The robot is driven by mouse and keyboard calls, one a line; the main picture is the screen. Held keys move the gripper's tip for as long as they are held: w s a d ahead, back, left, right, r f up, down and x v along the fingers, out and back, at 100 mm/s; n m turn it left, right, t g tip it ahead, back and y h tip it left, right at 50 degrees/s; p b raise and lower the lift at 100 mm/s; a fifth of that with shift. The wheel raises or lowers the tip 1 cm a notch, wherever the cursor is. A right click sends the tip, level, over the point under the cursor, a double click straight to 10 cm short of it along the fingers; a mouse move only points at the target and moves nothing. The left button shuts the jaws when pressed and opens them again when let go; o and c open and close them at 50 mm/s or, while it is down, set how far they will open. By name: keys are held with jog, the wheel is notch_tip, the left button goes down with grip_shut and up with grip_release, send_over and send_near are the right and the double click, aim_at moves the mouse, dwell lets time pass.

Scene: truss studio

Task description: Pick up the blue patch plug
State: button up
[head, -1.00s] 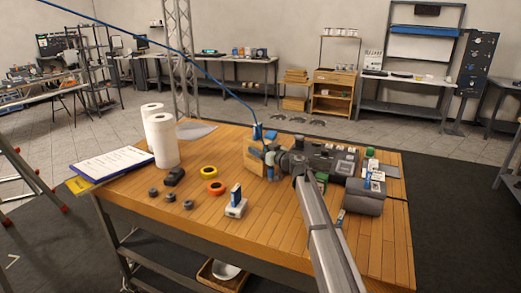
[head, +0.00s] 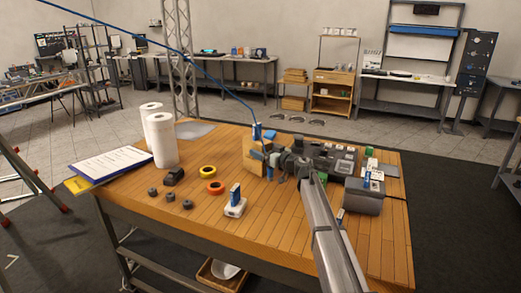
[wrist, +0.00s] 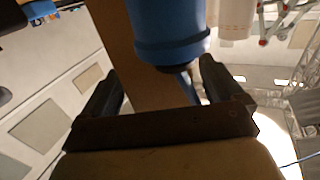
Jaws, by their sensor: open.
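A blue plug (head: 257,132) stands at the top of a wooden block (head: 250,156) in the head view, with a blue cable running from it to the upper left. In the wrist view, a large blue rounded body (wrist: 168,30) lies just beyond my fingertips; I cannot tell for sure that it is the same plug. My gripper (head: 273,165) is beside the block's right side, lower than the plug. In the wrist view, the jaws (wrist: 160,85) are apart with nothing clamped between them. The arm partly hides the space behind it.
A white block with a blue top (head: 235,205), yellow tape (head: 208,171) and orange tape (head: 215,188) lie left of my arm. Paper rolls (head: 164,143) stand at the left. Grey equipment (head: 364,196) stands at the right.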

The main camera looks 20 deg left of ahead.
jog(key=v, duration=0.9)
jog(key=shift+c, duration=0.4)
jog(key=shift+s+d, duration=0.1)
jog(key=shift+d, duration=0.15)
jog(key=shift+c, duration=1.4)
jog(key=c, duration=0.6)
jog(key=shift+c, duration=0.2)
